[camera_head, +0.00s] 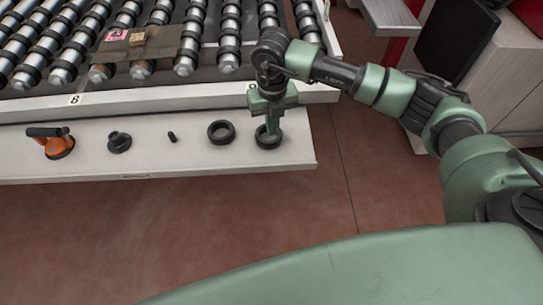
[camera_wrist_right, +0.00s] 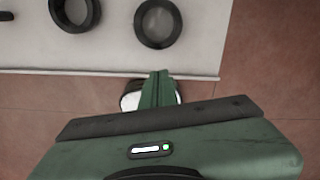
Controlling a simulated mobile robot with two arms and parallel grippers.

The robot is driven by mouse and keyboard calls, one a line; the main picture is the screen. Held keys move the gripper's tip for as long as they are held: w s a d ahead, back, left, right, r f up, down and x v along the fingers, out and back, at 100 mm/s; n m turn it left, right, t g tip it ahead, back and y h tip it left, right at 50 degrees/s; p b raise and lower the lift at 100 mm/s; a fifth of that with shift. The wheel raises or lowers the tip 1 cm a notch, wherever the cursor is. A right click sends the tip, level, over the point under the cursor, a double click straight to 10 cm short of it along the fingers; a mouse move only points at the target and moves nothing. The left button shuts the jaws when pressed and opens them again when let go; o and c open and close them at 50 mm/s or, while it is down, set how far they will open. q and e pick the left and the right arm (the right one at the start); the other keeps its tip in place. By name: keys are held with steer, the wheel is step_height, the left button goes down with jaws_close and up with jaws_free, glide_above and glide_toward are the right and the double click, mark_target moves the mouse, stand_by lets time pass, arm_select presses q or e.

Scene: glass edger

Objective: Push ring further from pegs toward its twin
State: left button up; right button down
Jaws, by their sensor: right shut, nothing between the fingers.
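Two black rings lie flat on the white shelf in the head view. One ring (camera_head: 221,140) is in the right half of the shelf, and its twin (camera_head: 259,142) is close to the right end. Both show in the right wrist view, the left one (camera_wrist_right: 92,14) and the right one (camera_wrist_right: 137,28), apart with a gap between them. A small dark peg (camera_head: 171,137) lies left of the rings. My right gripper (camera_head: 272,130) points down over the right-end ring, fingers shut and empty; whether it touches the ring cannot be told. My left gripper is out of view.
A black knobbed disc (camera_head: 119,142) and an orange suction cup with a black handle (camera_head: 52,143) stand further left on the shelf (camera_head: 215,165). Behind it is a roller conveyor (camera_head: 130,75). The red-brown floor (camera_head: 200,225) lies past the shelf's front and right edges.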

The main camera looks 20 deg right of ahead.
mark_target(271, 144)
steer(key=shift+m, duration=0.4)
step_height(271, 144, down, 10)
steer(key=p, duration=0.2)
steer(key=shift+d+p, duration=0.1)
steer(key=shift+p, duration=0.25)
steer(key=shift+f, duration=0.15)
steer(key=shift+w+f+b, duration=0.15)
steer(key=shift+w+b, duration=0.25)
steer(key=shift+b, duration=0.15)
steer(key=shift+w+d+b, duration=0.1)
steer(key=shift+w+b, duration=0.5)
steer(key=shift+b, duration=0.05)
steer(key=shift+r, duration=0.2)
